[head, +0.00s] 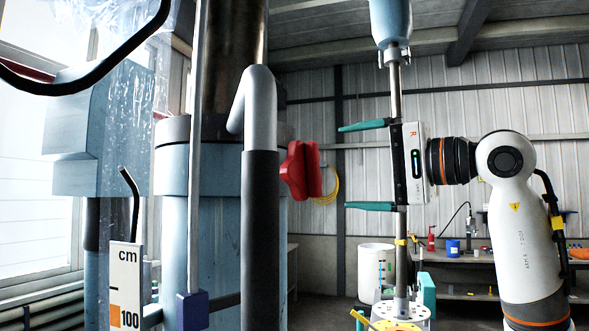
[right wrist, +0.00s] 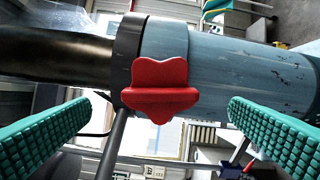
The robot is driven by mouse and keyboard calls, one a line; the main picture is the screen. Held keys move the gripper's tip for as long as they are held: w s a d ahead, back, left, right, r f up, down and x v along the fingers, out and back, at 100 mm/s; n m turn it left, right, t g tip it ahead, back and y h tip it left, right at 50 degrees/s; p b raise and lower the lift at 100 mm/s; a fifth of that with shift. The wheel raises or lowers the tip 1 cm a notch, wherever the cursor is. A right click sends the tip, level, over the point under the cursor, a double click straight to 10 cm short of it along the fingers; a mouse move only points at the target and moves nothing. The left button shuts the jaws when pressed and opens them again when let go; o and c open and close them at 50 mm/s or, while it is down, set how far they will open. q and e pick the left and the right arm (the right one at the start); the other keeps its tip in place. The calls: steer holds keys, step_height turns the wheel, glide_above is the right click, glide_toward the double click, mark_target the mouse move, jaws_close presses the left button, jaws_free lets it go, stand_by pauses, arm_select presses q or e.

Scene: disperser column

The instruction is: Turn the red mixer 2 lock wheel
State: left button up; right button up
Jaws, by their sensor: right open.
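The red mixer 2 lock wheel (head: 296,171) is a lobed knob on the right side of the blue-grey column collar. My right gripper (head: 342,167) is level with it in the head view and comes from the right. Its two teal fingers are spread wide, one above and one below the wheel's height, with a visible gap between tips and wheel. In the right wrist view the wheel (right wrist: 160,88) lies between the open fingers (right wrist: 160,105), touching neither. My left gripper is not in view.
A grey and black upright pipe (head: 261,190) stands close left of the wheel. A vertical metal shaft (head: 395,92) runs behind my right gripper. A white bucket (head: 373,270) and a workbench (head: 462,262) stand farther back. The space between fingertips and wheel looks clear.

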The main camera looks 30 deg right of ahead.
mark_target(309, 171)
steer(key=shift+r+p+x, duration=0.2)
steer(key=shift+p+x, duration=0.3)
steer(key=shift+x, duration=0.75)
steer(key=shift+p+x, duration=0.3)
steer(key=shift+x, duration=0.9)
steer(key=p+x, duration=0.1)
steer(key=x, duration=0.3)
steer(key=shift+a+f, duration=0.15)
steer(key=shift+f, duration=0.05)
steer(key=shift+w+a, duration=0.2)
steer(key=shift+w, duration=0.5)
steer(key=shift+a+f, duration=0.1)
steer(key=c, duration=0.7)
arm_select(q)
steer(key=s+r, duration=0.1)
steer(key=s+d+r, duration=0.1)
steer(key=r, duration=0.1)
arm_select(e)
steer(key=shift+o, duration=0.2)
